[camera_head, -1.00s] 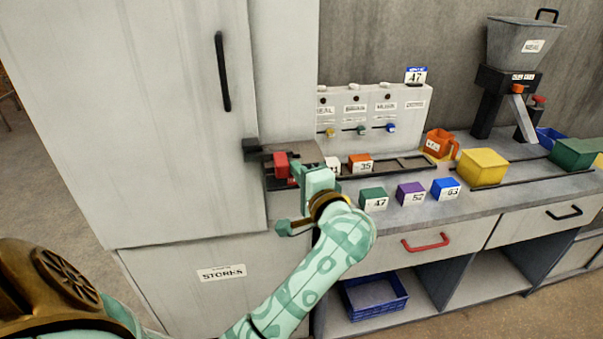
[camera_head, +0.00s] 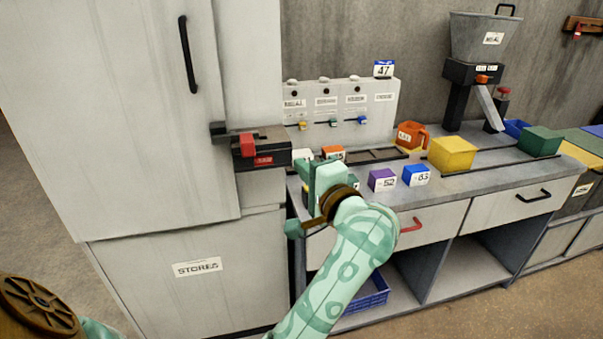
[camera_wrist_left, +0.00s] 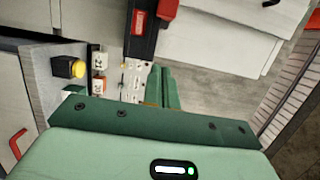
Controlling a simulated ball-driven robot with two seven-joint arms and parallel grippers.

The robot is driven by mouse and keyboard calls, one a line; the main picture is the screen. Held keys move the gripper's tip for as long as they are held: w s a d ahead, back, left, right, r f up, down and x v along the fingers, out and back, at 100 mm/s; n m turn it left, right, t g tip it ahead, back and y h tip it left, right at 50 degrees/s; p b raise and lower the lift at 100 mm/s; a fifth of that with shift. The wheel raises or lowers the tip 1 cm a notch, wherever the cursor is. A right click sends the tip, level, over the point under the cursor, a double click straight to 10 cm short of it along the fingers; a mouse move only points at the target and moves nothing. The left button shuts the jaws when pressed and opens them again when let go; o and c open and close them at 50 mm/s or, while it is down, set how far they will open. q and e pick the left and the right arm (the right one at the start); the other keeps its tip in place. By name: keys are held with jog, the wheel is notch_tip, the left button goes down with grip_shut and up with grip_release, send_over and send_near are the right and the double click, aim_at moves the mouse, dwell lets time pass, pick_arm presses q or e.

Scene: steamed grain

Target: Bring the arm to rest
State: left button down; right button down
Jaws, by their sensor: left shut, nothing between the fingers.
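My left arm (camera_head: 345,260), pale green with a brass wrist ring, reaches up from the bottom of the head view. Its gripper (camera_head: 308,172) is in front of the counter's left end, to the right of the black latch box (camera_head: 268,156) with a red block (camera_head: 247,145) on the cabinet. The gripper is apart from the box. In the left wrist view the two green fingers (camera_wrist_left: 162,86) lie together with nothing between them. My right gripper is not in view.
The tall stores cabinet (camera_head: 130,130) stands at the left. On the counter are a purple cube (camera_head: 382,180), a blue cube (camera_head: 416,175), a yellow block (camera_head: 452,153) and an orange jug (camera_head: 411,135). A hopper (camera_head: 485,42) stands behind. The floor (camera_head: 480,305) at front right is clear.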

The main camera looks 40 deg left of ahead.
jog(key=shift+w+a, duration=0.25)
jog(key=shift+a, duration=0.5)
